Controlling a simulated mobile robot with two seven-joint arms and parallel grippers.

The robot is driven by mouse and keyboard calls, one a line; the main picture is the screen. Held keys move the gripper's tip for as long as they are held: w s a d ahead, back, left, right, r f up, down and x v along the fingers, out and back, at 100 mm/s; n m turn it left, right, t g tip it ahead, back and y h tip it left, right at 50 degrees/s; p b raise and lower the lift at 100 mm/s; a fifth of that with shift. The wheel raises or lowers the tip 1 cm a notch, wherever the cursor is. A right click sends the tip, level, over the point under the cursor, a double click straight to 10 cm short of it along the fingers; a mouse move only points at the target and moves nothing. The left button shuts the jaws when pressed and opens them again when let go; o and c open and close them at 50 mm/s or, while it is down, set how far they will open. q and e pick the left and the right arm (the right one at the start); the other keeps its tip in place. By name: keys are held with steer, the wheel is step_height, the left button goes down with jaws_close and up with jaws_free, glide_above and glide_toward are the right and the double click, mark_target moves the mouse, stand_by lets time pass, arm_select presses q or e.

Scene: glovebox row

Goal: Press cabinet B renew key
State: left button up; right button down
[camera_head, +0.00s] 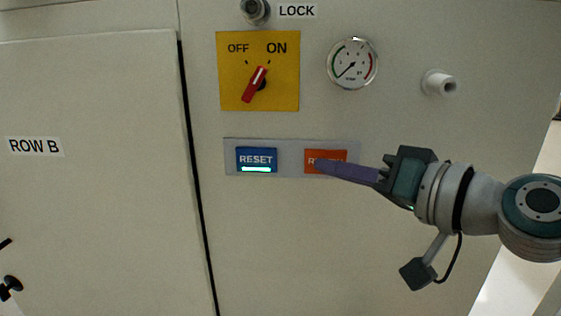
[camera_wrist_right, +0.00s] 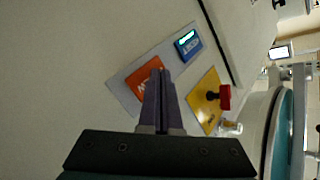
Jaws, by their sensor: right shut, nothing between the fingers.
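An orange key (camera_head: 326,155) sits at the right of a grey key strip (camera_head: 290,160) on the cabinet front. Only the first letter of its label, R, shows clearly; my right fingers hide the rest. It also shows in the right wrist view (camera_wrist_right: 141,86). My right gripper (camera_head: 320,165) is shut and empty, its purple fingertips over the orange key's face. I cannot tell if they touch it or if the key is pushed in. The fingertips also overlap the key in the wrist view (camera_wrist_right: 157,76). My left gripper is not in view.
A blue RESET key (camera_head: 256,158) with a lit bar is at the strip's left. Above are a yellow OFF/ON plate (camera_head: 228,80) with a red switch (camera_head: 254,85), a gauge (camera_head: 352,63) and a white stub (camera_head: 440,83). A ROW B label (camera_head: 35,146) is on the left panel.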

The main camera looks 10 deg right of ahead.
steer(key=shift+w+d, duration=0.1)
steer(key=shift+w, duration=0.1)
steer(key=shift+s, duration=0.1)
stand_by(0.5)
steer(key=shift+s, duration=0.35)
steer(key=shift+s+a, duration=0.2)
steer(key=shift+s, duration=0.1)
steer(key=shift+s+a+p, duration=0.25)
steer(key=shift+s+p, duration=0.2)
steer(key=shift+s, duration=0.35)
steer(key=shift+s+a+p, duration=0.2)
steer(key=shift+s+p, duration=0.2)
steer(key=shift+s, duration=0.4)
steer(key=shift+s+a+p, duration=0.25)
steer(key=shift+s+p, duration=0.2)
steer(key=shift+s, duration=0.35)
